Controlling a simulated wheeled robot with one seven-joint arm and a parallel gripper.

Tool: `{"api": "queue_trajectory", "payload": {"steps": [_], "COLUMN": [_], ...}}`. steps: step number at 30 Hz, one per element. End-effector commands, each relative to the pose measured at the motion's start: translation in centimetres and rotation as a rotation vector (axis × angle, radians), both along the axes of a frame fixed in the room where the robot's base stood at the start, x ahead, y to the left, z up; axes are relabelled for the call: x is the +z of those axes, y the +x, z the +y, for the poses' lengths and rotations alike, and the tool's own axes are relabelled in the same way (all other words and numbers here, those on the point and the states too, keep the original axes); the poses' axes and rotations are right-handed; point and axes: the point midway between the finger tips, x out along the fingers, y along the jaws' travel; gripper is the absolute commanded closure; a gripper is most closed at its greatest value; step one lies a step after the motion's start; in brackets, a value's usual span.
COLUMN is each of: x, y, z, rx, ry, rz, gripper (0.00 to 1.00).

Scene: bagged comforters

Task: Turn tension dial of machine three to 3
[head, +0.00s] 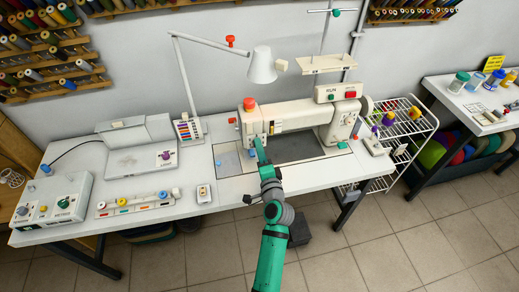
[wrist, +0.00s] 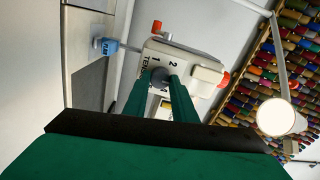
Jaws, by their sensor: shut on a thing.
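The white sewing machine (head: 292,117) stands on the white table, with an orange-red knob on top of its head. My gripper (head: 257,146) reaches the front of the machine's head at its left end. In the wrist view, the green fingers of my gripper (wrist: 165,84) are shut on the grey tension dial (wrist: 160,73) on the white head. Printed "1" and "2" and part of a "TENS" label show around the dial. The fingers hide the rest of the scale and most of the dial, so I cannot read its setting.
The white table (head: 230,222) holds a lamp (head: 262,66), a control box (head: 55,202) with knobs and a tray of coloured knobs (head: 138,202). A RUN box (head: 338,92) is above the machine. A wire rack (head: 408,135) stands to the right. Thread racks hang on the wall.

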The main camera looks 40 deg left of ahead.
Motion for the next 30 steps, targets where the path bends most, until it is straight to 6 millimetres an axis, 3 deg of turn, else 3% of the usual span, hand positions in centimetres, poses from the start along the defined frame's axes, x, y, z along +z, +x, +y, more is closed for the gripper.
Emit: {"api": "queue_trajectory", "payload": {"steps": [8, 9, 11, 23, 30], "x": [-0.3, -0.3, -0.3, -0.1, -0.2], "y": [-0.2, -0.2, -0.2, -0.4, -2.8], "z": [0.1, 0.1, 0.1, -0.4, -3.3], "rx": [0.004, 0.004, 0.004, 0.001, -0.001], "ry": [-0.002, -0.003, -0.003, -0.002, 0.0], "rz": [0.005, 0.005, 0.004, 0.001, 0.004], "gripper": [0.98, 0.71, 0.57, 0.57, 0.57]}}
